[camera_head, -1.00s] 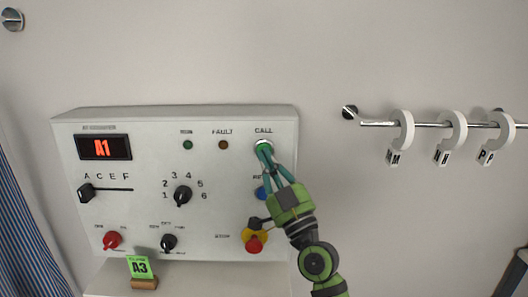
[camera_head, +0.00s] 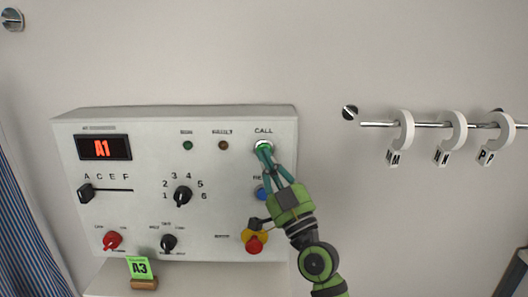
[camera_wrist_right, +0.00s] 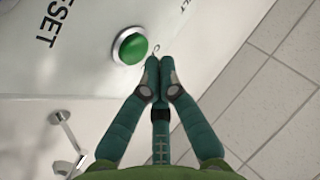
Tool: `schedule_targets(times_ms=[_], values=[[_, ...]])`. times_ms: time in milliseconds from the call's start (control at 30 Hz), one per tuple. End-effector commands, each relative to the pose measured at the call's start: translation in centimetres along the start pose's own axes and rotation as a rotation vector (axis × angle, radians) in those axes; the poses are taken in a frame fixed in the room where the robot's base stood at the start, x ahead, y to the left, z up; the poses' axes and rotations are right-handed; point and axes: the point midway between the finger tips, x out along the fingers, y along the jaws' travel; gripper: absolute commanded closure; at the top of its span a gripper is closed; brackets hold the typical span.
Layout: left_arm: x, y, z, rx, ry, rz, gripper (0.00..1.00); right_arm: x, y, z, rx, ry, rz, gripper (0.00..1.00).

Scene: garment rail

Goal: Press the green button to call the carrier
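The green button (camera_wrist_right: 131,47) sits in a pale ring on the panel, up and to the left of my fingertips in the right wrist view. In the head view the green button (camera_head: 263,145) shows under the CALL label, partly covered by my fingers. My right gripper (camera_head: 266,156) has its fingertips at the button's lower edge; whether they touch it cannot be told. In the right wrist view the fingers of my right gripper (camera_wrist_right: 160,66) are closed together with nothing between them. My left gripper is in neither view.
A rail (camera_head: 375,124) with several white hooks is at right.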

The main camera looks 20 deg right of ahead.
Motion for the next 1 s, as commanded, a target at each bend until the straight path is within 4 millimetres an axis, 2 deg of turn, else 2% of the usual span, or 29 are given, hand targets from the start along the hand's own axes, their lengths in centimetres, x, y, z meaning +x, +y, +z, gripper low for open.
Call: schedule_targets(times_ms=[1000], values=[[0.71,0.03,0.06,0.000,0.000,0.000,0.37,0.89,0.62,0.62,-0.001,0.001,-0.001,1.00]])
